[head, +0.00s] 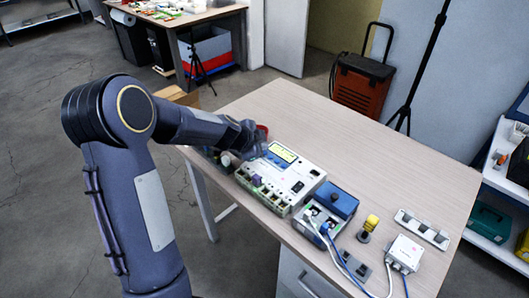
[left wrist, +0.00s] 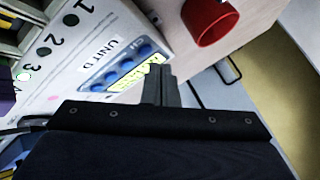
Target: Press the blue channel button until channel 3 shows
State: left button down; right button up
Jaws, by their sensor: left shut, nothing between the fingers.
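The white unit (head: 290,190) stands on the table with a lit yellow display (head: 283,152) in a blue panel. In the left wrist view the panel is marked UNIT D and has several blue buttons (left wrist: 126,64) beside the yellow display (left wrist: 150,66). Dark spots run beside the numbers 1, 2 and 3; the lamp (left wrist: 22,76) by the 3 glows pale green. My left gripper (left wrist: 160,72) is shut and empty, its tips over the display's end near the buttons. It also shows in the head view (head: 262,147).
A red cup (left wrist: 210,22) is close to the left gripper. A blue-topped box (head: 337,202), a yellow-topped knob (head: 370,223), a white junction box (head: 405,252) and cables lie to the right. The table's far right (head: 400,165) is clear.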

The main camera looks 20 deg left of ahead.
pick_arm(q)
jog(key=shift+f, duration=0.1)
dwell(0.8)
jog(key=shift+f+b, duration=0.35)
jog(key=shift+b, duration=0.3)
jog(key=shift+f+b, duration=0.4)
jog(key=shift+b, duration=0.15)
dwell(0.4)
dwell(0.3)
jog(key=shift+r+p, duration=0.55)
jog(key=shift+r, duration=0.25)
jog(key=shift+r, duration=0.1)
jog(key=shift+r+p, duration=1.9)
jog(key=shift+r, duration=0.55)
